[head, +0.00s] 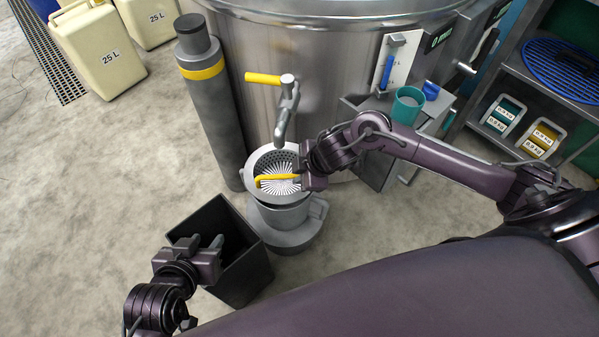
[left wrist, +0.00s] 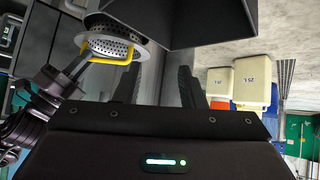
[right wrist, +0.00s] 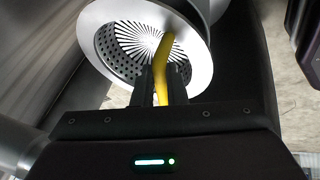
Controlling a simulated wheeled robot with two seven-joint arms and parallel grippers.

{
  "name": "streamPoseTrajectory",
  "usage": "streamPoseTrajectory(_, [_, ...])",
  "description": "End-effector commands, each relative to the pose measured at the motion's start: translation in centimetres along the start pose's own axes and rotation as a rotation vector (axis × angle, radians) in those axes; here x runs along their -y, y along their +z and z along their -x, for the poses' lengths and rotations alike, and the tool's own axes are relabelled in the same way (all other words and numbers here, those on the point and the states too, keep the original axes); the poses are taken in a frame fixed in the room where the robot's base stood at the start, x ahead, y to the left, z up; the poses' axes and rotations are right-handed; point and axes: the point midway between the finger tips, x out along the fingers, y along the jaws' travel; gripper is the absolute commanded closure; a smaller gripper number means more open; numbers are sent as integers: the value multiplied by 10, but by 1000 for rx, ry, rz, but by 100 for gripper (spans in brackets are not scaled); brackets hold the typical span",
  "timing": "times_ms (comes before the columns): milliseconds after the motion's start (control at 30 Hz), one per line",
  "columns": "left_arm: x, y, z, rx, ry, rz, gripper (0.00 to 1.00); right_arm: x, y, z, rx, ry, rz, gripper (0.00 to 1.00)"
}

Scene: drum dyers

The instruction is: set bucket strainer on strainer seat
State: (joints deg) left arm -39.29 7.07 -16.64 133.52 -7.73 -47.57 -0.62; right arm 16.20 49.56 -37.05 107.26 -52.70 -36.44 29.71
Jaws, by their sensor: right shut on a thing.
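The bucket strainer (head: 278,160) is a perforated metal bowl with a pale flange and a yellow handle (head: 277,178). My right gripper (head: 298,180) is shut on that handle, also seen in the right wrist view (right wrist: 162,85). The strainer is above the grey bucket (head: 283,214), below the tap. In the left wrist view its perforated side (left wrist: 108,47) shows outside the bucket, so it appears held above the rim. The strainer seat cannot be made out separately. My left gripper (head: 205,246) is open and empty over the black bin's near side.
The black bin (head: 238,278) stands left of the bucket. A tap with a yellow lever (head: 263,78) projects from the steel drum (head: 320,60) above the strainer. A dark post (head: 205,100) stands left. A teal cup (head: 407,104) sits on a ledge at right.

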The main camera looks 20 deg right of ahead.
Motion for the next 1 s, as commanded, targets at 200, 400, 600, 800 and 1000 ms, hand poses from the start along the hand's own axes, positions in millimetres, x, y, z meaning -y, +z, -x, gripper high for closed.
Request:
streamPoseTrajectory(200, [2,-16,0,-69,-3,-2,64,1,1,-3,-1,1,-1,100])
streamPoseTrajectory(400, [2,-30,2,-131,-6,-1,64,2,2,-6,-1,1,-1,100])
streamPoseTrajectory(600, [3,-46,4,-196,-9,-2,64,2,3,-8,-1,1,-1,100])
streamPoseTrajectory(800, [5,-61,6,-261,-12,-7,64,3,4,-11,-1,1,-1,100])
streamPoseTrajectory(1000, [5,-71,8,-312,-13,-8,64,4,5,-13,-1,1,0,100])
